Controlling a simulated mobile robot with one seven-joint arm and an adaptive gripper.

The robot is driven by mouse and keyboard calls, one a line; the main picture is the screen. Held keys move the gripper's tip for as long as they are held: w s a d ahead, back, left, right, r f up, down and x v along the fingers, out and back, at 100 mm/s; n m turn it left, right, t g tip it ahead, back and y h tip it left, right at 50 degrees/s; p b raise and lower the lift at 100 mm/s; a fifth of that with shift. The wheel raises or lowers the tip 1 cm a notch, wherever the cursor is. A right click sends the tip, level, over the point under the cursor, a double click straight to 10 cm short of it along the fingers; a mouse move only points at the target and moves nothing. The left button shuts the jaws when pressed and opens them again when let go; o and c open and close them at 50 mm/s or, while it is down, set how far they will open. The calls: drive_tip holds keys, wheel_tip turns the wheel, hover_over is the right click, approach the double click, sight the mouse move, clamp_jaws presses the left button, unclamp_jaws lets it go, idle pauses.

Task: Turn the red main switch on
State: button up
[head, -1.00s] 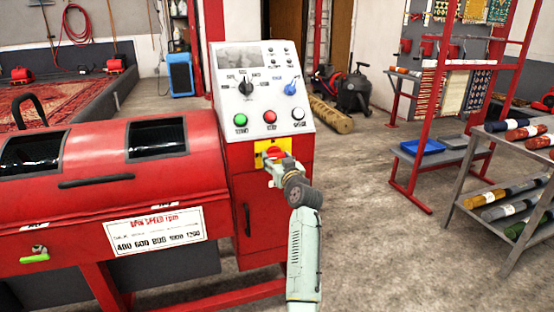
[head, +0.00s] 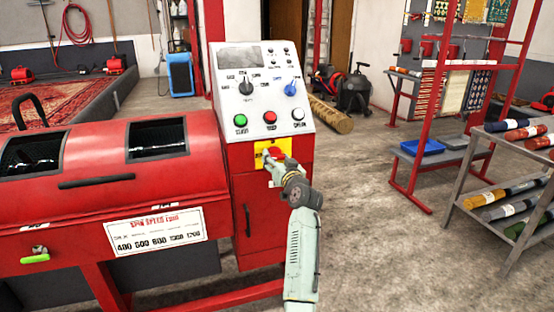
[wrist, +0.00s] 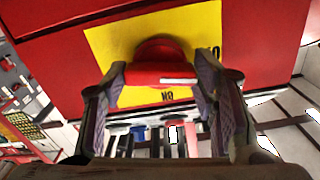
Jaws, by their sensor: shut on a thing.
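The red main switch (head: 277,153) is a rotary knob on a yellow plate (head: 287,146), low on the machine's front below the buttons. My gripper (head: 270,161) is at the switch and partly hides it. In the wrist view, the knob (wrist: 160,49) has a red handle bar (wrist: 150,76) with a white mark, lying crosswise in the picture. My fingers (wrist: 162,70) are shut on the bar, one at each end. An upside-down "ON" label shows just below the bar, and part of another label shows by the right finger.
The sloped control panel (head: 262,97) with a green button (head: 240,121), a red button (head: 270,117), a white button and dials is just above my gripper. The red drum machine (head: 95,180) extends left. A rack (head: 470,160) stands at right. The floor between is clear.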

drive_tip(key=m+p, duration=0.1)
drive_tip(key=m, duration=0.3)
drive_tip(key=shift+r+m, duration=0.1)
drive_tip(key=shift+m, duration=0.2)
drive_tip(key=m+p, duration=0.1)
drive_tip(key=m, duration=0.2)
drive_tip(key=shift+m+p, duration=0.4)
drive_tip(key=m+p, duration=0.2)
drive_tip(key=m, duration=0.2)
drive_tip(key=shift+m+p, duration=0.85)
drive_tip(key=shift+m, duration=0.65)
drive_tip(key=o, duration=1.2)
drive_tip(key=shift+c, duration=0.2)
drive_tip(key=v, duration=1.2)
